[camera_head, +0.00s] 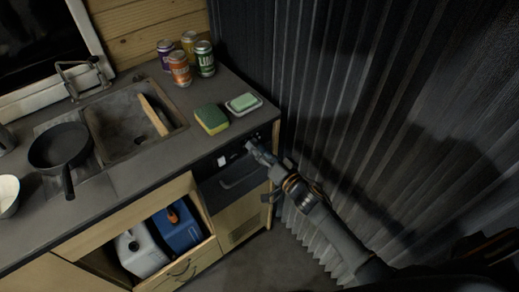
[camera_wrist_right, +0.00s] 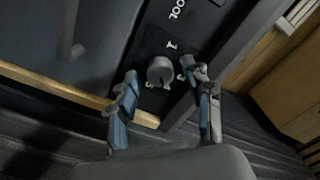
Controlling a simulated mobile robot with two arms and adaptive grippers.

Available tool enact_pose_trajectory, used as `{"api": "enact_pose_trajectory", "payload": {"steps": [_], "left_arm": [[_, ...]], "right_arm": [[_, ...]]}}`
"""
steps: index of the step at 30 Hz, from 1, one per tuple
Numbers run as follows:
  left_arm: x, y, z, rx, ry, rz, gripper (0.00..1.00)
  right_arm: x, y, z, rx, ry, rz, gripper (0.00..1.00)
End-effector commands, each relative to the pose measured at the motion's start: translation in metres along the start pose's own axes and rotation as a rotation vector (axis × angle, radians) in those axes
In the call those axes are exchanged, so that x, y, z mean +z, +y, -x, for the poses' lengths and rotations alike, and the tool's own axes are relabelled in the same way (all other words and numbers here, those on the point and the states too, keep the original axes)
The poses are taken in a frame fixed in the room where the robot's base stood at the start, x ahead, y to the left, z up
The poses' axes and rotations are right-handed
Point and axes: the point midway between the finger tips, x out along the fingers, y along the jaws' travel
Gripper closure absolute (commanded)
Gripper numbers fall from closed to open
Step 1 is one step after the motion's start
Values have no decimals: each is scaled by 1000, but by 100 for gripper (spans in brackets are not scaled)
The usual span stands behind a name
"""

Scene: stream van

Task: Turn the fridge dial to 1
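The fridge (camera_head: 232,179) is the dark front under the right end of the counter. In the right wrist view its dial (camera_wrist_right: 160,71) is a small round grey knob on a black panel. White marks surround it, one like a 1 just above it; I cannot read clearly where the dial points. My right gripper (camera_head: 258,150) is at the top right of the fridge front. In the right wrist view the gripper (camera_wrist_right: 165,76) is open, with one finger on each side of the dial; contact is not clear. In the head view the dial is not distinguishable. My left gripper is not in view.
A fridge handle (camera_head: 240,181) sits below the panel. On the counter are a sponge (camera_head: 212,120), a soap dish (camera_head: 244,104), several cans (camera_head: 180,70), a sink (camera_head: 125,125) and a pan (camera_head: 60,148). A dark curtain (camera_head: 350,90) hangs at the right.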

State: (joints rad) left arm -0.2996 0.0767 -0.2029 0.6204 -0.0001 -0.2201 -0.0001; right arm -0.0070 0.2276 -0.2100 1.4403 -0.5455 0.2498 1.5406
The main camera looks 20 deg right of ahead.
Motion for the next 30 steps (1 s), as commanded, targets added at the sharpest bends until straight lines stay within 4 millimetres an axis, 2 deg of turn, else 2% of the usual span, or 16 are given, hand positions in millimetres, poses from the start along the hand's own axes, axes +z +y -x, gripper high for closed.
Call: {"api": "enact_pose_trajectory", "payload": {"steps": [1, 6, 7, 20, 30], "left_arm": [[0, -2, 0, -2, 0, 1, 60], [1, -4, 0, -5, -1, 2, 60], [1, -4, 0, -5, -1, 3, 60], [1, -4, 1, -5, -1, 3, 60], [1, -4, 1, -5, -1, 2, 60]], "right_arm": [[0, 0, 0, 0, 0, 0, 62], [0, 0, 0, 0, 0, 0, 97], [0, 0, 0, 0, 0, 0, 100], [0, 0, 0, 0, 0, 84, 100], [-1, 1, 0, 1, 1, 356, 100]]}}
